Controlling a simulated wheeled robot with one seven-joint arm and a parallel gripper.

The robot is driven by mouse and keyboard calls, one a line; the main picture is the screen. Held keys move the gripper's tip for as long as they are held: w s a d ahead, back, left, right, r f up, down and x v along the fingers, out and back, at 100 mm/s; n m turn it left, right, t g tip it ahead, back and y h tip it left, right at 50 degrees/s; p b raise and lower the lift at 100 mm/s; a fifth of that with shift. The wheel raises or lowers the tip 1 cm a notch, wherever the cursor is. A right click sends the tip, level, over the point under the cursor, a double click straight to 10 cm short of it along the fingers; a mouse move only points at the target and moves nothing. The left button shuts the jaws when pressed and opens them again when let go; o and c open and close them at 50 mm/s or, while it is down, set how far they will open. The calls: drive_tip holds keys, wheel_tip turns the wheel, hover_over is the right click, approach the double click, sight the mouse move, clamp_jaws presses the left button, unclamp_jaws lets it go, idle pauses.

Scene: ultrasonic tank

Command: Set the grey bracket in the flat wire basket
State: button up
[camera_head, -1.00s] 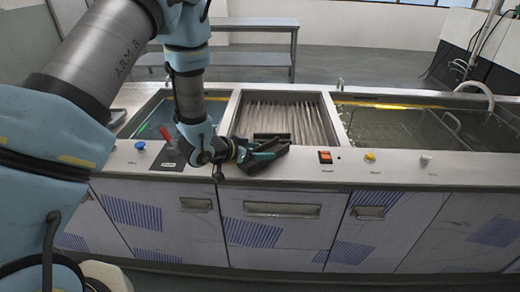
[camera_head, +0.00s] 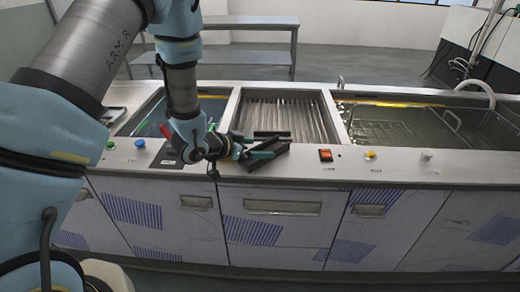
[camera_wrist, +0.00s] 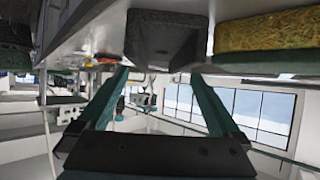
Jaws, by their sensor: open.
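My gripper (camera_head: 268,146) is open, reaching to the right low over the front counter edge, in front of the middle tank. Its two teal fingers also show in the wrist view (camera_wrist: 160,75). The grey bracket (camera_wrist: 166,36) appears there as a dark grey, angular piece just beyond and between the fingertips, against the counter, which is at the top of that picture. In the head view the bracket (camera_head: 262,162) is a dark shape partly covered by the gripper; contact is unclear. The flat wire basket (camera_head: 388,124) appears to be in the right tank.
The middle tank (camera_head: 285,113) holds a row of upright slats. The left tank (camera_head: 150,118) is partly behind my arm. An orange-red switch (camera_head: 325,155), a yellow knob (camera_head: 370,155) and a white knob (camera_head: 427,156) stand on the counter front. The counter between them is clear.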

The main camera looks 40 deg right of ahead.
drive_tip(key=b+v, duration=0.2)
drive_tip(key=v, duration=0.8)
drive_tip(key=w+a+r+n+t+y, duration=0.1)
drive_tip(key=w+a+n+t+y, duration=0.25)
drive_tip(key=w+a, duration=0.45)
drive_tip(key=w+a+r+n+t+y, duration=0.15)
drive_tip(key=w+a+n+y, duration=0.3)
drive_tip(key=a, duration=0.85)
drive_tip(key=s+a+r+n+g+y, duration=0.1)
drive_tip(key=s+a+n+g+y, duration=0.1)
drive_tip(key=s+a, duration=0.3)
drive_tip(key=s+a+r+n+g+y, duration=0.2)
drive_tip(key=s+a+n, duration=0.3)
drive_tip(key=a, duration=0.4)
drive_tip(key=shift+s+n+g, duration=0.3)
drive_tip(key=shift+s, duration=0.1)
drive_tip(key=shift+d+f, duration=0.1)
